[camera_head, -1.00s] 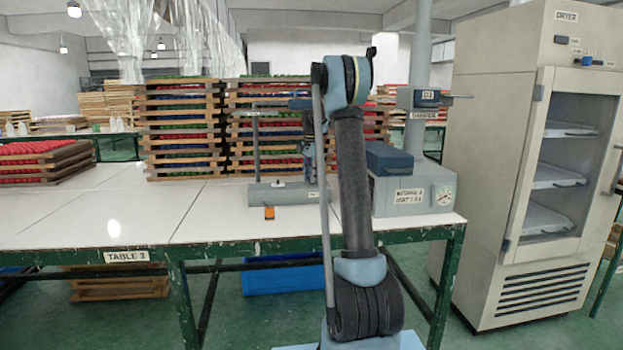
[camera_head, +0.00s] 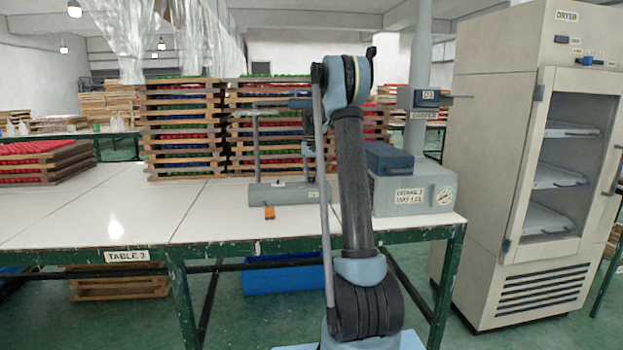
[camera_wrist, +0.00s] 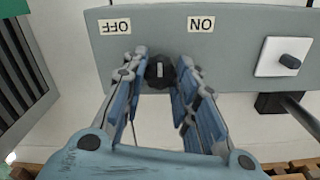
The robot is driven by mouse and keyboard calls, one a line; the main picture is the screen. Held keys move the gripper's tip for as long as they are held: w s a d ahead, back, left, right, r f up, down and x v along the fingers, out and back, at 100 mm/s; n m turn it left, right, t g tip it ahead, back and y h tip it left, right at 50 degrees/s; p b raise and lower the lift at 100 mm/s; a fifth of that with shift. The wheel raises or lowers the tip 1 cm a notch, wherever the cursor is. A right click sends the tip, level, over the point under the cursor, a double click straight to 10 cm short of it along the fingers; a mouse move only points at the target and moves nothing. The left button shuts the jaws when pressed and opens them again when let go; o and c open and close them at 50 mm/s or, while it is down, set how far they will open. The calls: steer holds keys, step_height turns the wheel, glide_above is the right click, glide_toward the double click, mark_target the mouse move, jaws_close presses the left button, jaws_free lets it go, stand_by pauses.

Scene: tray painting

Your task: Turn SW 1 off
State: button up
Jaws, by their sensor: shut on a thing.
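In the wrist view, a black round knob (camera_wrist: 160,73) with a small pale mark sits on a grey panel (camera_wrist: 245,22). Which way the mark points is too small to tell. An OFF label (camera_wrist: 114,26) and an ON label (camera_wrist: 201,24) appear upside down on the panel, OFF left of the knob and ON right. My gripper (camera_wrist: 161,70) has its blue fingers on both sides of the knob, shut on it. No SW 1 label is readable.
In the head view, a grey bar-shaped device (camera_head: 275,194) and a grey box (camera_head: 420,190) stand on the white table (camera_head: 120,215). Stacked wooden trays (camera_head: 180,130) stand behind; a dryer (camera_head: 490,160) is right.

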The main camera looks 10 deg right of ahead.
mark_target(312, 177)
steer(key=n, duration=0.4)
steer(key=shift+w+n, duration=0.1)
steer(key=shift+n, duration=0.2)
steer(key=n, duration=0.4)
steer(key=shift+n, duration=0.3)
steer(key=o, duration=1)
steer(key=shift+o, duration=0.2)
step_height(312, 177, up, 12)
